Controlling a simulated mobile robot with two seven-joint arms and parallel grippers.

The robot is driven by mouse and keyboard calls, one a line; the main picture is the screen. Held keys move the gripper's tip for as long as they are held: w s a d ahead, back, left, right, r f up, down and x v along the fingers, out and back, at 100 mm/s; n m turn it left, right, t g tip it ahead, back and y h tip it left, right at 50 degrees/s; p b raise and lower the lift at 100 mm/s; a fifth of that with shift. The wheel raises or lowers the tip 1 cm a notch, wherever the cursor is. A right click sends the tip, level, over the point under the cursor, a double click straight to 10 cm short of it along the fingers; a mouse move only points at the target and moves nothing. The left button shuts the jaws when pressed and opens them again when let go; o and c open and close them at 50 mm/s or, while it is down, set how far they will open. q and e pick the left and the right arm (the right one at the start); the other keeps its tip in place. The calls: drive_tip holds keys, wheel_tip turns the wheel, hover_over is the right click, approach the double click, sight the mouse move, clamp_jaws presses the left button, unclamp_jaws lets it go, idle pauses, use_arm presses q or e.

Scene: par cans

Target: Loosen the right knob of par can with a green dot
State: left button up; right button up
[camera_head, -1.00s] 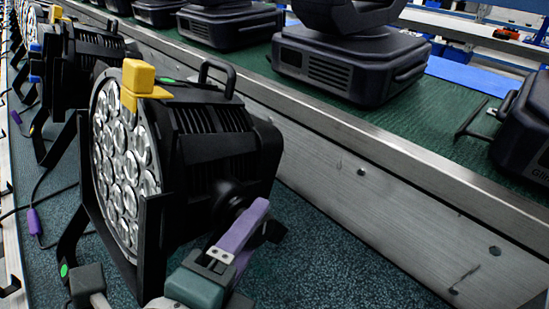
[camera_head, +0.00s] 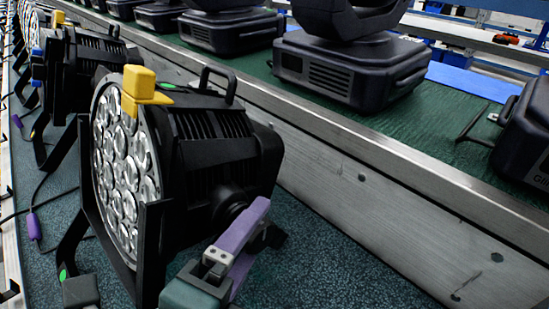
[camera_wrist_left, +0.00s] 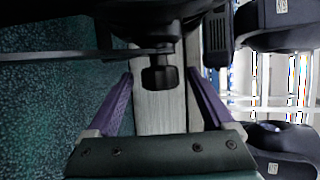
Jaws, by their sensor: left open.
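The black par can (camera_head: 215,150) with a round face of several lenses stands in its bracket, a yellow block (camera_head: 139,85) on top. Green dots show on its top (camera_head: 166,87) and on the bracket's lower left (camera_head: 63,274). My left gripper (camera_head: 262,208) is open at the can's lower right side, a purple finger in front of the knob area. In the left wrist view, the black knob (camera_wrist_left: 160,78) lies between the tips of the two spread purple fingers, with gaps on both sides. Whether its depth matches the tips is unclear. My right gripper is not in view.
More par cans (camera_head: 85,70) stand in a row behind at left. A metal rail (camera_head: 400,215) runs along the right, with black moving-head lights (camera_head: 350,70) on the green belt (camera_head: 430,120) above. A cable with a purple connector (camera_head: 34,226) lies at left.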

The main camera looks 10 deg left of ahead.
use_arm(q)
drive_tip(key=v, duration=0.9)
drive_tip(key=shift+s, duration=0.2)
drive_tip(key=shift+r, duration=0.1)
